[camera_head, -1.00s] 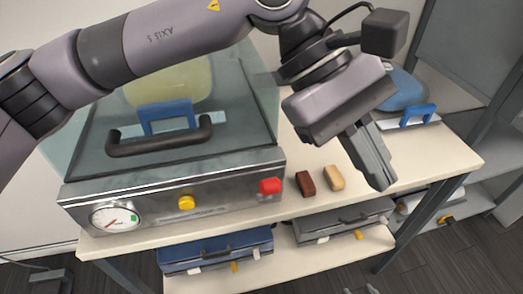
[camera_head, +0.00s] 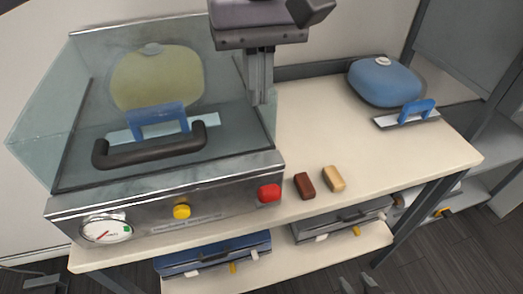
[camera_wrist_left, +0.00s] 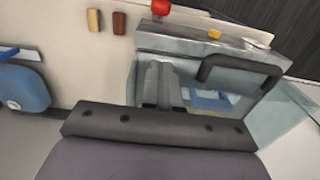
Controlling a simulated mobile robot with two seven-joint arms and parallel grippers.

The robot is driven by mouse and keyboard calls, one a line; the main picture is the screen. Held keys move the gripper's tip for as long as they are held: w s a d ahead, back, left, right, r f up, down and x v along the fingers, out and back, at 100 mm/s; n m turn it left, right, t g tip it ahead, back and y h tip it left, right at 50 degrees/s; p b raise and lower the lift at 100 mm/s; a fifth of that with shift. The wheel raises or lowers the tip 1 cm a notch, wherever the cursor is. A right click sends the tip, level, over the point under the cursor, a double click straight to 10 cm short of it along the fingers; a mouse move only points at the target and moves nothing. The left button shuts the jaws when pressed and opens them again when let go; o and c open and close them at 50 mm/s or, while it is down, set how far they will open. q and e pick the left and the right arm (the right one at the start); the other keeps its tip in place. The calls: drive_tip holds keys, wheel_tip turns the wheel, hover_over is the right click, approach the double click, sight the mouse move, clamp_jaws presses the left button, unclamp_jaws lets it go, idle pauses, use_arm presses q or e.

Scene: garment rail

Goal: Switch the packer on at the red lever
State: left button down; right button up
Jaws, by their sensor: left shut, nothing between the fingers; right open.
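The packer (camera_head: 200,208) is a metal box with a clear hood and a black handle (camera_head: 150,150). The red lever (camera_head: 269,193) is a small red knob at the right end of its front panel; it also shows at the top of the left wrist view (camera_wrist_left: 161,7). My left gripper (camera_head: 259,102) is shut and empty, pointing down above the hood's right edge, behind and above the lever, apart from it. Its fingers show in the left wrist view (camera_wrist_left: 161,68). My right gripper (camera_head: 358,286) is open, with only its tips visible at the bottom edge.
A yellow knob (camera_head: 182,211) and a dial gauge (camera_head: 106,229) are on the front panel. Brown (camera_head: 305,186) and tan (camera_head: 334,179) blocks lie right of the lever. A blue bag (camera_head: 385,82) and blue-handled tool (camera_head: 407,115) lie farther right. The middle of the worktop is clear.

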use_arm(q)
drive_tip(key=p, duration=0.1)
approach(266, 199)
drive_tip(key=w+a+f, duration=0.2)
drive_tip(key=w+f, duration=0.2)
drive_tip(key=w, duration=0.1)
drive_tip(key=shift+s+d+f+p, duration=0.2)
drive_tip(key=shift+s+d+f, duration=0.1)
drive_tip(key=shift+s+f, duration=0.25)
drive_tip(key=shift+s+d+f+p, duration=0.15)
drive_tip(key=shift+s+d+f, duration=0.1)
drive_tip(key=shift+s+f, duration=0.3)
drive_tip(key=shift+w, duration=0.1)
